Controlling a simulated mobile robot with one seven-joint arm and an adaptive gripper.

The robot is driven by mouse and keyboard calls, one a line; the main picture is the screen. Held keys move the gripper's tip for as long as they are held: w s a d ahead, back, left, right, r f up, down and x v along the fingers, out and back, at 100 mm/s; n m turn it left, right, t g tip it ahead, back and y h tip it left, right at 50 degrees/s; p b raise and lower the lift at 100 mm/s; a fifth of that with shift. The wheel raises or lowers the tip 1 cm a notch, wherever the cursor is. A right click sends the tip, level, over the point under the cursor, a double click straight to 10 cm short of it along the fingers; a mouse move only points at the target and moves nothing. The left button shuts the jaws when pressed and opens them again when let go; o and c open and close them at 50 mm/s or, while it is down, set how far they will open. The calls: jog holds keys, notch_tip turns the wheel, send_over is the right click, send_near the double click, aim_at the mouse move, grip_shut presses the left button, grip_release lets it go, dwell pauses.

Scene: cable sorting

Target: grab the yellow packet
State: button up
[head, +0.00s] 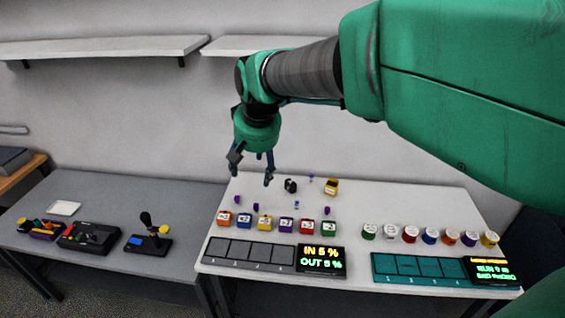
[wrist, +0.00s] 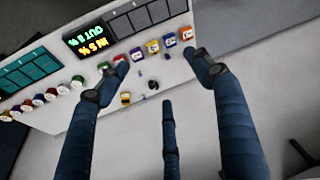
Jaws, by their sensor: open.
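A small yellow box-like packet with a white label (head: 264,222) stands in a row of coloured packets on the white table; it also shows in the wrist view (wrist: 152,47). A second yellow item with a dark part (head: 331,187) stands alone farther back, and shows in the wrist view (wrist: 125,98). I cannot tell for sure which is the packet meant. My gripper (head: 252,172) is open and empty, high above the back left of the white table. In the wrist view its blue fingers (wrist: 158,70) are spread, with the table well beyond them.
Neighbouring packets (head: 245,220) stand close beside the yellow one. Round coloured containers (head: 410,234) line the right. Grey trays (head: 250,253) and a lit display (head: 321,260) lie in front. A black item (head: 290,185) stands behind. A joystick (head: 150,235) is on the grey table.

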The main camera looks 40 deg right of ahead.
jog(key=w+d+f+m+g+p, duration=0.1)
jog(key=w+d+f+m+p, duration=0.15)
jog(key=w+d, duration=0.8)
jog(key=m+g+y+p, duration=0.1)
jog(key=m+g+p, duration=0.2)
jog(key=m+p, duration=0.45)
send_over(332, 184)
notch_tip(332, 184, down, 28)
jog(key=shift+s+a+r+n+p, duration=0.2)
jog(key=shift+n+p, duration=0.1)
jog(key=shift+p, duration=0.1)
jog(key=shift+f, duration=0.15)
jog(key=shift+f+p, duration=0.3)
jog(key=shift+f, duration=3.9)
jog(key=shift+f, duration=0.1)
jog(key=shift+w+f+p, duration=0.1)
jog(key=shift+f+p, duration=0.3)
jog(key=shift+f, duration=2.1)
